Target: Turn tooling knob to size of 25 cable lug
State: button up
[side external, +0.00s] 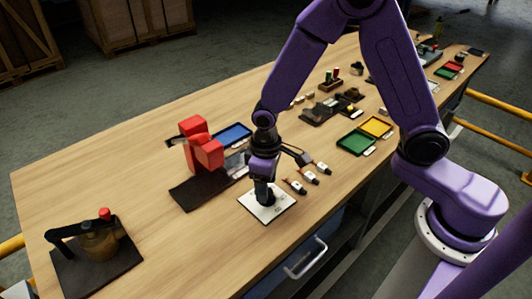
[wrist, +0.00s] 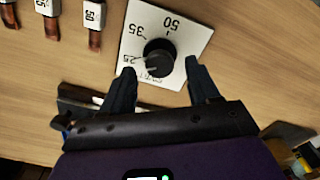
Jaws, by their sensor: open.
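The tooling knob (wrist: 158,57) is round and black, in the middle of a square white plate (wrist: 190,25) marked 25, 35 and 50. A pale mark shows on the knob's lower left side, but its exact pointing is too small to tell. My gripper (wrist: 159,69) is open, with one finger on each side of the knob in the wrist view; I cannot tell whether they touch it. In the side view my gripper (side external: 265,192) is low over the plate (side external: 254,211) and hides most of the knob.
A red tool (side external: 202,148) on a dark base stands left of my gripper, with a blue tray (side external: 234,134) behind. A black lever device (side external: 97,240) is at the front left. Green and yellow trays (side external: 356,143) lie farther right.

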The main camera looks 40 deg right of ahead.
notch_tip(320, 180, up, 16)
jog(key=shift+r, duration=0.25)
dwell(0.5)
jog(key=s+d+f+n, duration=0.1)
jog(key=s+d+n, duration=0.2)
jog(key=s, duration=0.8)
jog(key=s+d+f+n, duration=0.1)
jog(key=s+d+n, duration=0.2)
jog(key=s+d, duration=0.5)
jog(key=s, duration=0.3)
jog(key=shift+d+f+n, duration=0.15)
jog(key=shift+n, duration=0.15)
